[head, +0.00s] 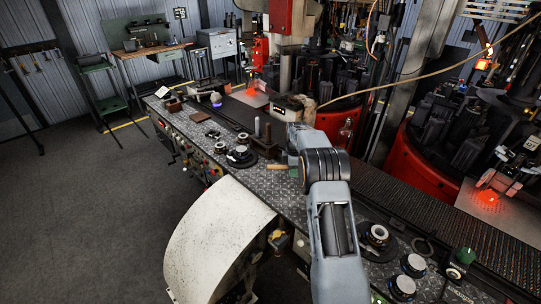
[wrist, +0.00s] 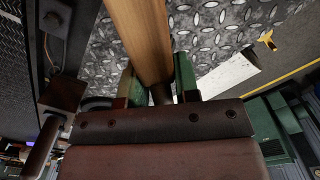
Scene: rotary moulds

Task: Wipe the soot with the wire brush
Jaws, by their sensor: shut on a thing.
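My gripper (wrist: 156,80) has green fingers closed on a wooden handle, which I take to be the wire brush (wrist: 140,35). The handle runs up and away between the fingers in the wrist view; no bristles show. In the head view my gripper (head: 293,166) is low over the tread-plate bench, largely hidden behind my arm. The wooden handle (head: 277,167) sticks out to its left. I cannot make out the soot for certain in either view.
Red rotary machines stand behind, with glowing orange spots (head: 486,198). A pale curved guard (head: 215,240) is in front. Floor at left is open.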

